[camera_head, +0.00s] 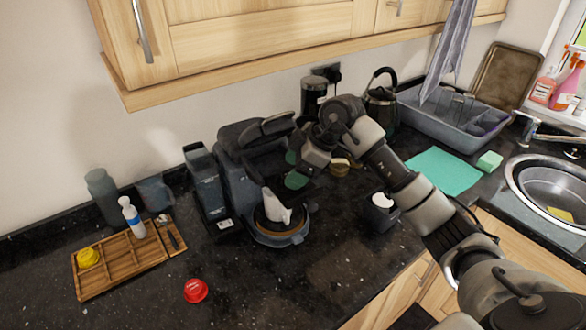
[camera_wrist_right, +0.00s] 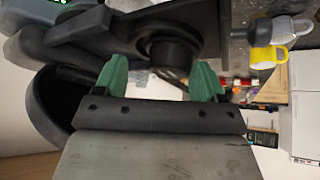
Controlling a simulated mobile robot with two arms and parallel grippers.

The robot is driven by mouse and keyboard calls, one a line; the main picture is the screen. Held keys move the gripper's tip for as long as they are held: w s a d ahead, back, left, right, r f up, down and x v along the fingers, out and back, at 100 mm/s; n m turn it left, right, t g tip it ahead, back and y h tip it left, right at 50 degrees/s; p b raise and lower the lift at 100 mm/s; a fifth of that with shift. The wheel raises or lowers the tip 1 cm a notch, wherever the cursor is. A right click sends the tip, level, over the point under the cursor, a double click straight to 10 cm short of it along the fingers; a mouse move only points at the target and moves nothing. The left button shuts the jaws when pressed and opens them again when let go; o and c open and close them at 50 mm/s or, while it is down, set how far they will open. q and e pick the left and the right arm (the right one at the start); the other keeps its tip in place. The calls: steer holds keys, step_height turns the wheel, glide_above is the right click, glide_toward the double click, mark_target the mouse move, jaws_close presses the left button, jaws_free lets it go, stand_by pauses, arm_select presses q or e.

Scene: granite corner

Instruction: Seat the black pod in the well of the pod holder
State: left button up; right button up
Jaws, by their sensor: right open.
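The black coffee machine (camera_head: 245,150) stands on the dark granite counter with its lid raised. My right gripper (camera_head: 294,169) is at its front, with green fingertips apart. In the right wrist view, the open fingers (camera_wrist_right: 160,80) stand either side of a dark round piece (camera_wrist_right: 172,55) in a black ring-shaped holder (camera_wrist_right: 165,28). I cannot tell whether this piece is the black pod or the well itself. Nothing is clearly held between the fingers. The arm and fingers hide part of the holder in the head view. My left gripper is not in view.
A white cup (camera_head: 278,210) stands on the machine's drip tray. A red pod (camera_head: 196,290) lies on the counter, and a yellow pod (camera_head: 88,257) is on the wooden tray (camera_head: 110,262). A black container (camera_head: 381,212) stands right of the machine. The front counter is mostly clear.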

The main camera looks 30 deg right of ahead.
steer(key=b+v, duration=0.1)
steer(key=v, duration=1)
steer(key=shift+b, duration=0.4)
steer(key=shift+w+r, duration=0.1)
